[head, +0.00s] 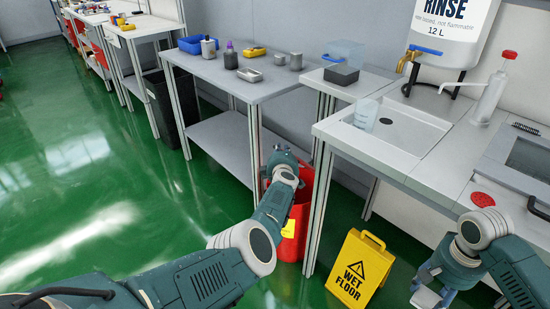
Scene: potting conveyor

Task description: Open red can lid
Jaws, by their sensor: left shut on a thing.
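The red can (296,238) stands on the green floor between the grey table and the sink counter, with a yellow label on its side. My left arm reaches across in front of it and hides much of its front. My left gripper (284,158) is at the can's top and is shut on the red lid (307,174), of which only a small part shows beside the wrist. I cannot tell how far the lid is raised. My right gripper (428,297) hangs low at the lower right, far from the can, partly cut off by the frame edge; its opening is unclear.
A yellow wet floor sign (357,268) stands right of the can. The grey table (222,72) holds a blue bin and several small items. The sink counter (392,150) carries a bottle, with a rinse tank above. Green floor at left is clear.

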